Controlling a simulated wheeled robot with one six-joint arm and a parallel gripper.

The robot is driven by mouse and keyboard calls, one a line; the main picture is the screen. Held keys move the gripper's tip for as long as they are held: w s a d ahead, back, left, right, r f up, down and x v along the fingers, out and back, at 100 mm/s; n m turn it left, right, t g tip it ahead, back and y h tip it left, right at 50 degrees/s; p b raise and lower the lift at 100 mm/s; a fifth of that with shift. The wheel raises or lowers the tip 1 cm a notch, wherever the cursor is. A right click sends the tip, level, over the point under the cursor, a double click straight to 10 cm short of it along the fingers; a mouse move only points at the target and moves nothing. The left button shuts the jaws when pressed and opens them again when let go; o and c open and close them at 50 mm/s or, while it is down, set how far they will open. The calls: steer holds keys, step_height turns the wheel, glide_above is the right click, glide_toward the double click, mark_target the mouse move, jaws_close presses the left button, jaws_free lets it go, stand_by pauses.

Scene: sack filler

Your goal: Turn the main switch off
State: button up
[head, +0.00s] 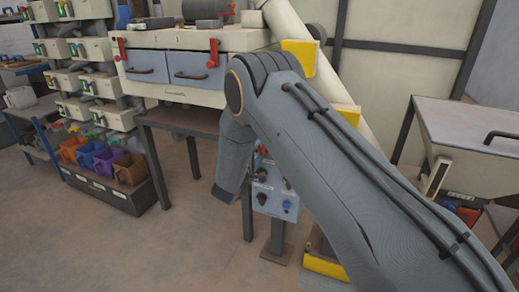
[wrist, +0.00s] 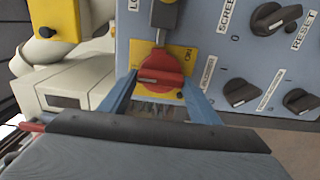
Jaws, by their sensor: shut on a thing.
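The main switch (wrist: 160,69) is a red rotary knob on a yellow plate (wrist: 194,47), set in a blue-grey control panel (wrist: 216,40). Its grip bar lies nearly level across the wrist picture, and the word ON stands just right of it. My gripper (wrist: 160,84) is shut on the red knob, one blue finger at each end of the bar. In the head view the panel (head: 267,203) shows low behind my arm, which hides the red knob and the fingertips.
Black knobs (wrist: 270,18) sit right of the switch, with more (wrist: 240,92) at lower right. A grey and black fitting (wrist: 165,14) is directly above it. A yellow box (wrist: 54,18) is at upper left.

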stand_by(0.4)
steer(key=o, duration=1)
steer(key=shift+o, duration=0.2)
steer(key=shift+s, duration=0.1)
steer(key=v, duration=0.7)
steer(key=shift+s+a+b, duration=0.15)
steer(key=shift+s+b, duration=0.15)
